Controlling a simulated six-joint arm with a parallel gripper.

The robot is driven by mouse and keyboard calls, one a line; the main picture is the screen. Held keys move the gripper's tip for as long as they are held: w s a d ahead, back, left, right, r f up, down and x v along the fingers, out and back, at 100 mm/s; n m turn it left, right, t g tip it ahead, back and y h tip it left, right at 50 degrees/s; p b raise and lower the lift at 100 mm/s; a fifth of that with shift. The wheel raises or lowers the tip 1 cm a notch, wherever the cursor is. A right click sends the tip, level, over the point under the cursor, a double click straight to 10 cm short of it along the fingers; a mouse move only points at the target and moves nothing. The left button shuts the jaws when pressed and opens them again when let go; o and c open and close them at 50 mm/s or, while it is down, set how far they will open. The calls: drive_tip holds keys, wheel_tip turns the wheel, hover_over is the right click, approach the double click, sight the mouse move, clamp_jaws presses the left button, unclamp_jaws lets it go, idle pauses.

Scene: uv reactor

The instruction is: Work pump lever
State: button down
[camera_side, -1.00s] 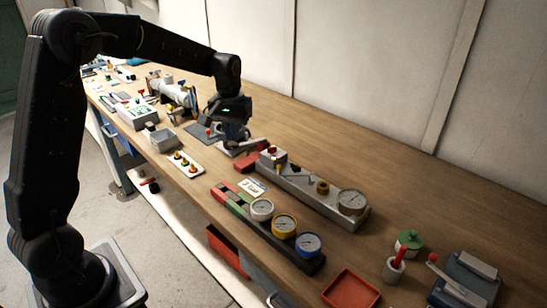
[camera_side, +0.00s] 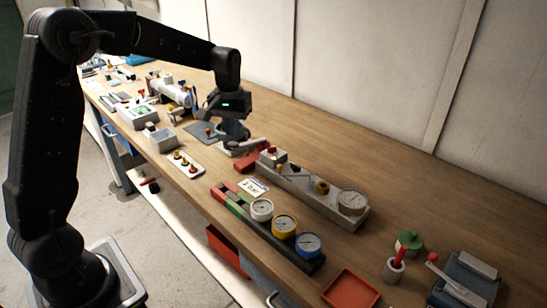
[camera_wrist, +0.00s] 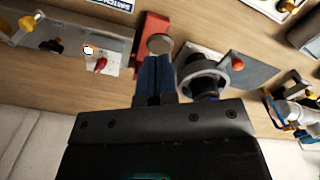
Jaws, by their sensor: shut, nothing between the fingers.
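My gripper (camera_side: 238,141) is shut and empty, pointing down over the middle of the bench. In the wrist view its bluish fingers (camera_wrist: 155,62) lie together, their tips close to a pale round disc (camera_wrist: 159,44) beside a red block (camera_wrist: 150,28). I cannot tell whether they touch the disc. A grey round fitting (camera_wrist: 204,80), apparently part of the pump, is just right of the fingers. An orange-red ball (camera_wrist: 237,62), likely the lever's knob, shows beyond it over a dark plate; it also shows left of the gripper in the side view (camera_side: 208,130). The lever's shaft is mostly hidden.
A long grey gauge unit (camera_side: 310,188) and a row of three gauges (camera_side: 284,226) stand nearer the camera. A white strip with knobs (camera_side: 183,163) and a metal valve assembly (camera_side: 172,90) are left. Another lever device (camera_side: 470,283) is at lower right. The bench's back strip is clear.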

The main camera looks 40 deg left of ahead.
drive_tip(key=shift+r, duration=2.95)
drive_tip(key=shift+s, duration=0.1)
drive_tip(key=s+d+r+m+t, duration=0.25)
drive_tip(key=s+d+r, duration=0.35)
drive_tip(key=s, duration=0.4)
drive_tip(key=s+d+f+m+t, duration=0.1)
drive_tip(key=s+d+f, duration=0.1)
drive_tip(key=s, duration=0.5)
drive_tip(key=s+d+f+m+t, duration=0.2)
drive_tip(key=s+d, duration=0.2)
drive_tip(key=s, duration=0.3)
drive_tip(key=shift+d+f, duration=0.2)
drive_tip(key=shift+f, duration=0.05)
drive_tip(key=c, duration=1.8)
unclamp_jaws()
drive_tip(key=shift+m, duration=0.25)
